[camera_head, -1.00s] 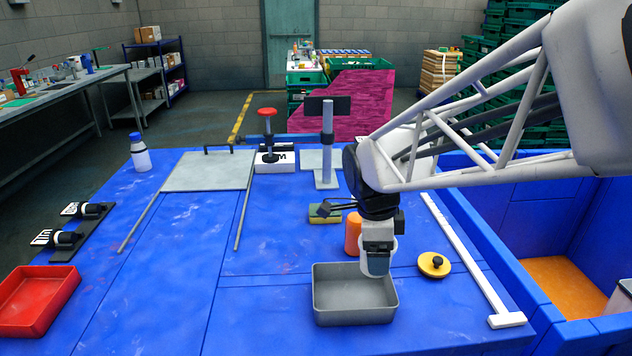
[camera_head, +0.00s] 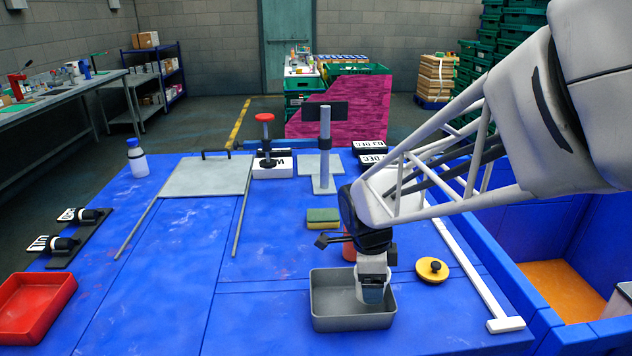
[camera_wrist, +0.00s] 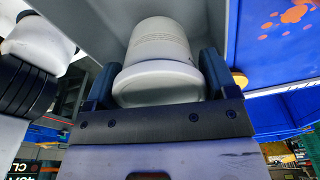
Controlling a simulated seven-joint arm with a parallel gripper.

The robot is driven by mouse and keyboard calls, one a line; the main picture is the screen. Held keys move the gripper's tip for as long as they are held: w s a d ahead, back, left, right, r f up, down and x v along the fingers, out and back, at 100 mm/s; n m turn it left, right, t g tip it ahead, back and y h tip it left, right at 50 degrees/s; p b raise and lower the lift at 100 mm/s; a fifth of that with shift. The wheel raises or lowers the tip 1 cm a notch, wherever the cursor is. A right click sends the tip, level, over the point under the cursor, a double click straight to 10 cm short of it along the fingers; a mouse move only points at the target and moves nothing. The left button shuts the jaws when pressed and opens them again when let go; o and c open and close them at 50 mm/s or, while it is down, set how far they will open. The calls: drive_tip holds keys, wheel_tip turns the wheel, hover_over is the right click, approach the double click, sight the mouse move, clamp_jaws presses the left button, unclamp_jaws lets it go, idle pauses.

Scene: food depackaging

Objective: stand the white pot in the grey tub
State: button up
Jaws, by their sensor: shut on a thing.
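The grey tub (camera_head: 352,323) stands near the front of the blue table. My gripper (camera_head: 372,292) points down into its right part. In the wrist view, my gripper (camera_wrist: 158,85) is shut on the white pot (camera_wrist: 158,48), with one dark finger on each side of it. The pot's rim is toward the gripper and its body points away, among the tub's grey walls (camera_wrist: 238,45). I cannot tell whether the pot touches the tub floor.
An orange cup (camera_head: 348,250) stands just behind the tub, partly hidden by my gripper. A yellow lid with a black knob (camera_head: 432,271) lies to the right. A sponge (camera_head: 322,218) and a metal stand (camera_head: 325,160) are farther back.

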drive_tip(key=shift+f, duration=1.6)
drive_tip(key=shift+f, duration=0.15)
drive_tip(key=o, duration=0.7)
drive_tip(key=shift+o, duration=0.2)
drive_tip(key=r, duration=0.4)
drive_tip(key=a+r, duration=0.1)
drive_tip(key=r, duration=0.7)
drive_tip(key=shift+w+a+r, duration=0.1)
drive_tip(key=shift+a, duration=0.1)
